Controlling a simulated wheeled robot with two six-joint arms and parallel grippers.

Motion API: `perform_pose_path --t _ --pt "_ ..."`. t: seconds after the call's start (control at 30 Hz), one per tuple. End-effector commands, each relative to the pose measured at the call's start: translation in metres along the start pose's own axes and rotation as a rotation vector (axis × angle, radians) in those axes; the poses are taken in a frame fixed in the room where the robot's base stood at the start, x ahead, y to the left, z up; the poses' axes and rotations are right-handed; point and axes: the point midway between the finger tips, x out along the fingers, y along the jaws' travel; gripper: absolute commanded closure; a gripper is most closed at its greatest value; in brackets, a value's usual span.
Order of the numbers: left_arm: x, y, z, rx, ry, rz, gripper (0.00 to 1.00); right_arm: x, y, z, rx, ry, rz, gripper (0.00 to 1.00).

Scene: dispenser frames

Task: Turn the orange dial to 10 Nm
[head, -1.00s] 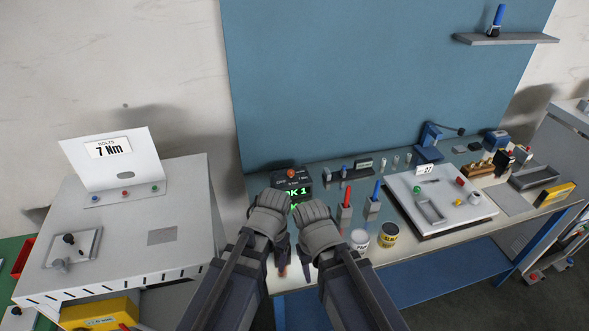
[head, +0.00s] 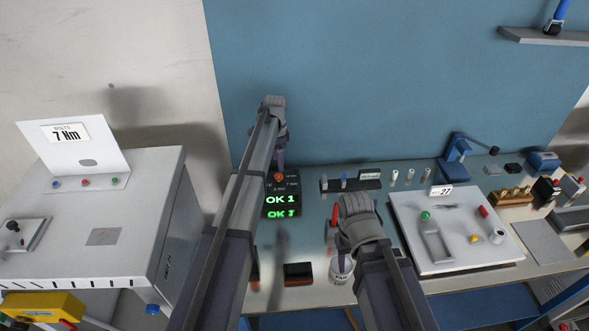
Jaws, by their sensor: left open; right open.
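The orange dial (head: 279,177) sits on top of a dark controller box (head: 296,186) at the back of the bench. The box's display (head: 280,200) reads "OK 1" in green. Small markings surround the dial, too small to read surely. My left gripper (head: 281,158) points down just above and behind the dial. It is open; I cannot tell whether its fingers touch the dial. My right gripper (head: 357,218) is open over the bench, right of the box, its fingertips mostly hidden by the hand.
A white sign (head: 68,134) on the left cabinet reads "7 Nm". A white board (head: 460,255) with small parts lies at right. A blue panel (head: 380,80) stands behind.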

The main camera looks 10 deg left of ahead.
Motion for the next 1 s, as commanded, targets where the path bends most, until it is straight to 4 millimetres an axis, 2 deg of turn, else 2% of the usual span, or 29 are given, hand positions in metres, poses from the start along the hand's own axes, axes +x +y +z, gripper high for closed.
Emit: perform_pose_path --t 0.03,0.1,0.47,1.0 --pt "0.002 -0.009 0.001 0.009 0.002 0.000 0.29 0.002 0.000 0.000 0.000 0.000 0.000 0.50" --pt "0.002 -0.013 0.002 0.019 0.003 0.000 0.29 0.002 0.000 0.000 0.000 0.000 0.000 0.50" --pt "0.011 -0.013 0.003 0.023 0.004 -0.001 0.29 0.011 -0.001 -0.001 -0.001 0.000 0.000 0.50" --pt "0.074 -0.012 0.002 0.022 0.003 -0.001 0.29 0.073 -0.007 -0.004 -0.014 0.000 0.003 0.50"
